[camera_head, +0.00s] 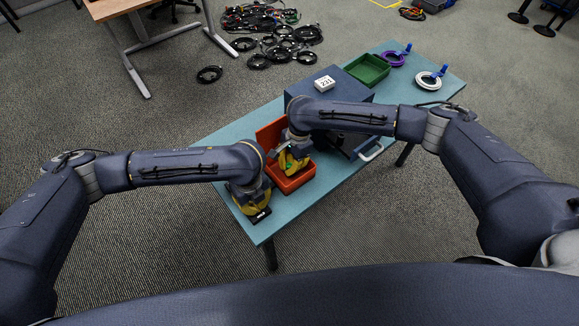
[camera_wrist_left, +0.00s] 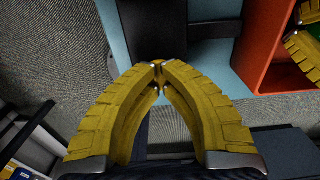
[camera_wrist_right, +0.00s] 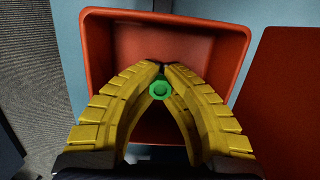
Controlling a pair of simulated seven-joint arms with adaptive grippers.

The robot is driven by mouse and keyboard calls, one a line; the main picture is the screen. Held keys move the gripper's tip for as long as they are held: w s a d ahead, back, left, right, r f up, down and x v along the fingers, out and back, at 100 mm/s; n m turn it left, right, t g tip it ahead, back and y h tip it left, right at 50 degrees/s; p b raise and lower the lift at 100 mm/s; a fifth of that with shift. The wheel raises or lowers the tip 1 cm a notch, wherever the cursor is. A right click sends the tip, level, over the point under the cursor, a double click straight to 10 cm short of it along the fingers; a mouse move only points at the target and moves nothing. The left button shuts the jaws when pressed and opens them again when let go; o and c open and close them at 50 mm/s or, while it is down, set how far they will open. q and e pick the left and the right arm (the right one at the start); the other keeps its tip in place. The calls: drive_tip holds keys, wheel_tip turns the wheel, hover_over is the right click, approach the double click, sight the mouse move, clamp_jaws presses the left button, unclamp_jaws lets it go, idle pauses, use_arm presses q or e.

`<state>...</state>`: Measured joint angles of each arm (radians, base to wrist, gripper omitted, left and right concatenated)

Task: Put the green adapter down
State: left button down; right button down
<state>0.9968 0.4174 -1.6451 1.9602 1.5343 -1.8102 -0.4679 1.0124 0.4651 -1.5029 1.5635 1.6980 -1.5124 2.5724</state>
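The green adapter (camera_wrist_right: 161,88) is a small ring-like piece. In the right wrist view it sits between the fingers of my right gripper (camera_wrist_right: 160,65), just behind the meeting tips. That gripper appears shut on it, over the open red box (camera_wrist_right: 100,60). In the head view my right gripper (camera_head: 292,163) is low at the red box (camera_head: 299,180). My left gripper (camera_head: 258,208) is at the near left end of the table. In the left wrist view its fingertips (camera_wrist_left: 158,66) meet with nothing visible between them, beside a dark flat object (camera_wrist_left: 180,20).
The teal table (camera_head: 236,136) also holds a blue-grey box (camera_head: 350,88) with a white numbered block (camera_head: 324,83), a green tray (camera_head: 368,69), and purple (camera_head: 393,58) and white (camera_head: 430,80) cable coils. A red panel (camera_wrist_right: 285,100) stands beside the box. Black cables (camera_head: 285,45) lie on the floor.

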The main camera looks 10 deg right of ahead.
drive_tip(key=shift+f, duration=0.25)
drive_tip(key=c, duration=1.6)
unclamp_jaws()
drive_tip(key=v, duration=1.2)
drive_tip(key=shift+r, duration=0.3)
drive_tip(key=shift+w, duration=0.1)
drive_tip(key=s+a+v, duration=0.1)
drive_tip(key=a+v, duration=0.1)
drive_tip(key=v, duration=1)
drive_tip(key=shift+s+r, duration=0.2)
use_arm(q)
drive_tip(key=shift+r, duration=4.45)
